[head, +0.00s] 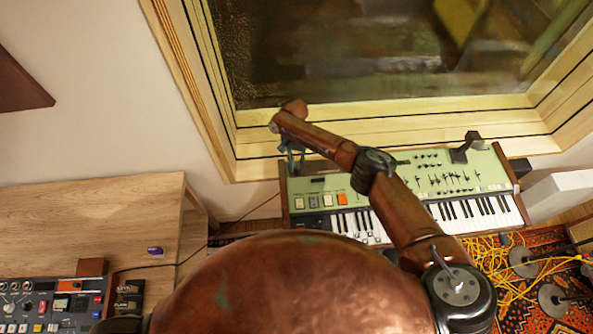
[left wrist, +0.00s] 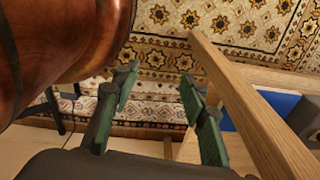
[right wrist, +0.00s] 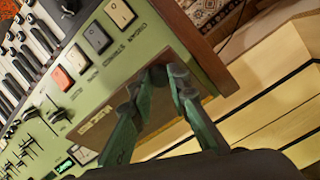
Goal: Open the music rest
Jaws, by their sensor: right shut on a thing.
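A green keyboard (head: 330,208) with wooden end cheeks stands below the window. In the right wrist view, a flat brown panel (right wrist: 100,126), which looks like the music rest, lies along the keyboard's top, close to its wooden end. My right gripper (head: 291,160) reaches down to that rear left corner. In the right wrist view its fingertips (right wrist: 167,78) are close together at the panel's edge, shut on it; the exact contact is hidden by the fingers. My left gripper (left wrist: 160,78) is open and empty above the floor, outside the head view.
The window frame (head: 390,128) rises right behind the keyboard. A wooden desk (head: 90,225) with a mixer (head: 50,305) stands at left. Yellow cables (head: 500,275) and metal discs lie on the rug at right. A wooden beam (left wrist: 245,100) runs beside my left gripper.

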